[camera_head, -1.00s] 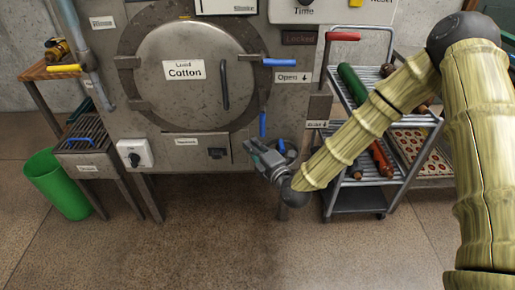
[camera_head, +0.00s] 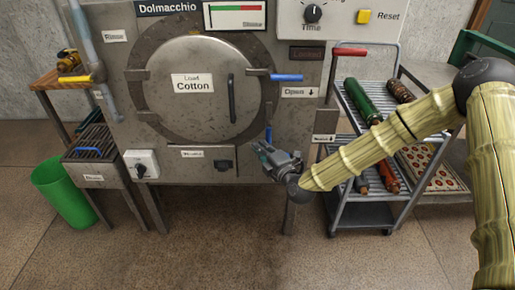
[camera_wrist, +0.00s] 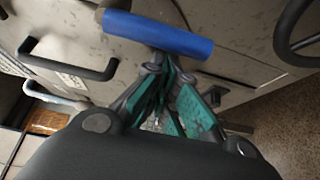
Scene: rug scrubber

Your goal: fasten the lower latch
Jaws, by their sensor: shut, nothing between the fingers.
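The round steel door (camera_head: 190,115) labelled "Load Cotton" is closed against the machine front. The lower latch's blue handle (camera_head: 269,135) points up at the door's lower right, partly hidden by my gripper. My gripper (camera_head: 257,150) is just below it, in front of the machine. In the wrist view the blue handle (camera_wrist: 158,33) lies across, just beyond the fingertips. My gripper (camera_wrist: 160,70) is shut and empty there, with teal fingers close together. Whether they touch the handle I cannot tell. The upper latch's blue handle (camera_head: 286,77) points sideways to the right.
A label with a down arrow, "Open" (camera_head: 299,92), sits below the upper handle. A red handle (camera_head: 350,51) sticks out farther right. A metal cart (camera_head: 363,215) with rolled rugs stands right of the machine, behind my arm. A green bin (camera_head: 64,195) is at left.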

